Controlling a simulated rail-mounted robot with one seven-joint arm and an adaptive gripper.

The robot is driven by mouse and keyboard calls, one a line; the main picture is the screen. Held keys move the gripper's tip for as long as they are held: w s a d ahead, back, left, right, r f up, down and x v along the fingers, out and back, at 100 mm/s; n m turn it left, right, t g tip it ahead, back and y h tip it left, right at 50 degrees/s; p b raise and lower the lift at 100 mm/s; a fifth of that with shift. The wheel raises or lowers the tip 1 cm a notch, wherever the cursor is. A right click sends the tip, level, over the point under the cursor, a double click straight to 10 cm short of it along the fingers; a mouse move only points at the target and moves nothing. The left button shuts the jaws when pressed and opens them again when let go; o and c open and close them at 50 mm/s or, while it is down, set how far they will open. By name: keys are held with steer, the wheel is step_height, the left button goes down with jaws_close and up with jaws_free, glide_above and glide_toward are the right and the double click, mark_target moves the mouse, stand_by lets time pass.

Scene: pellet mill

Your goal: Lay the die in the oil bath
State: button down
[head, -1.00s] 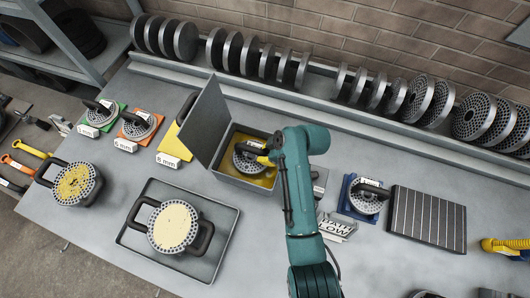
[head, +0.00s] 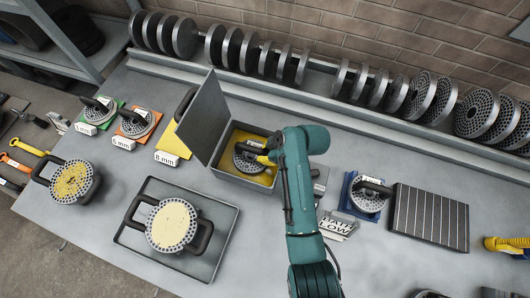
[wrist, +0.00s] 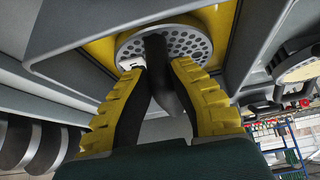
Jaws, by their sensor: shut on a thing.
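The oil bath (head: 238,181) is a grey open box with yellow oil inside, its lid (head: 208,121) raised on the left side. A round grey perforated die (head: 243,161) with a dark handle is inside the bath walls, and oil shows around it. My yellow-fingered gripper (head: 267,158) reaches in from the right and is shut on the die's handle. In the wrist view, both fingers (wrist: 155,72) close on the dark handle (wrist: 158,52), with the holed die face (wrist: 190,42) beyond it. I cannot tell whether the die touches the bottom.
A tray (head: 150,238) holding a yellow-faced die is front left; another such die (head: 73,182) lies at the table's left edge. Dies on green, orange and blue (head: 352,207) plates flank the bath. A ribbed dark plate (head: 430,218) lies right. A rack of discs lines the back.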

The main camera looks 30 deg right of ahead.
steer(key=shift+w+f+b, duration=0.2)
steer(key=shift+f+b, duration=0.7)
steer(key=shift+f, duration=0.2)
steer(key=shift+f, duration=0.2)
steer(key=c, duration=1.1)
jaws_free()
steer(key=shift+o, duration=0.9)
steer(key=shift+s+f, duration=0.25)
steer(key=shift+f, duration=0.15)
steer(key=o, duration=0.9)
steer(key=shift+r, duration=0.15)
steer(key=shift+w+r, duration=0.1)
